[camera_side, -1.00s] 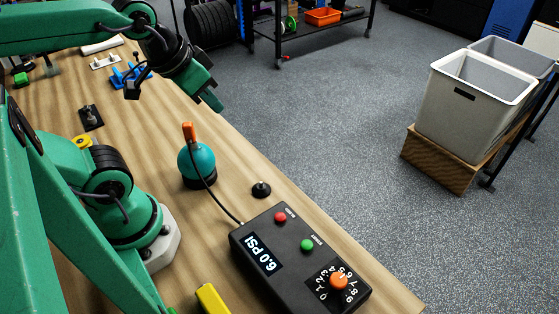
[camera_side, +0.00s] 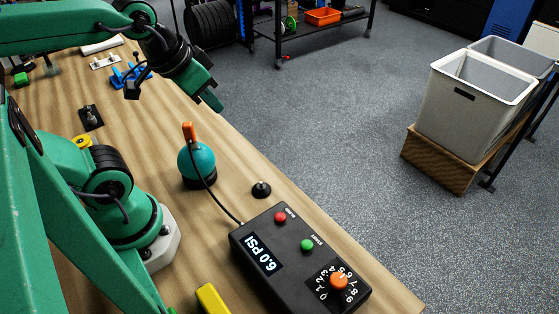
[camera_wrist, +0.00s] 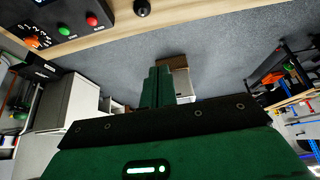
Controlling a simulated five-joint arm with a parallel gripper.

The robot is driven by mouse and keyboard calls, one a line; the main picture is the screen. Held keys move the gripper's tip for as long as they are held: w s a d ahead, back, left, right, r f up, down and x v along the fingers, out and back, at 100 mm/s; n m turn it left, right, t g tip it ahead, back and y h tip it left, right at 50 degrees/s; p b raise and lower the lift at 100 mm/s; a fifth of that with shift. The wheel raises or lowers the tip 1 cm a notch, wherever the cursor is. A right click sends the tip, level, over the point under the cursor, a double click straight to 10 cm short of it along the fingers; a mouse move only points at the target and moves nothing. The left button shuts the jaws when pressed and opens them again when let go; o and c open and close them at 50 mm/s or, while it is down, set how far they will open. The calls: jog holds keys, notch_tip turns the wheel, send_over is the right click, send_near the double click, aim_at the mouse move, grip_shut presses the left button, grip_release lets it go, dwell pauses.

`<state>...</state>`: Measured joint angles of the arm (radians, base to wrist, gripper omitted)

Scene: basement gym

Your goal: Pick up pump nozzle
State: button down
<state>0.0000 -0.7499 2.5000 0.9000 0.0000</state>
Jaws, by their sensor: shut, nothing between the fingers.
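The orange pump nozzle (camera_side: 188,132) stands upright on top of a teal ball (camera_side: 202,160), which rests on a dark round base on the bench. A black hose runs from the nozzle to the black pump box (camera_side: 270,268), whose display reads 6.0 PSI. My green gripper (camera_side: 213,101) is above and a little behind the nozzle, apart from it and empty. In the wrist view its two fingers (camera_wrist: 156,85) lie together, shut. The nozzle and ball do not show in the wrist view; part of the pump box (camera_wrist: 45,18) does.
A small black knob-like piece (camera_side: 261,189) stands on the wooden bench (camera_side: 140,95) right of the ball. A yellow object (camera_side: 212,299) lies at the front, and a blue part (camera_side: 128,74) lies farther back.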

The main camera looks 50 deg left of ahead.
jog(key=c, duration=1.2)
grip_release()
jog(key=shift+o, duration=0.2)
jog(key=shift+a, duration=0.1)
jog(key=m+g, duration=0.5)
send_over(186, 124)
jog(key=f, duration=0.2)
jog(key=d+f, duration=0.1)
jog(key=shift+w, duration=0.3)
jog(key=shift+s+a+f+m+g, duration=0.15)
jog(key=shift+s+a+m+g, duration=0.15)
jog(key=shift+a+m, duration=0.25)
jog(key=shift+f, duration=0.1)
jog(key=shift+f, duration=1.25)
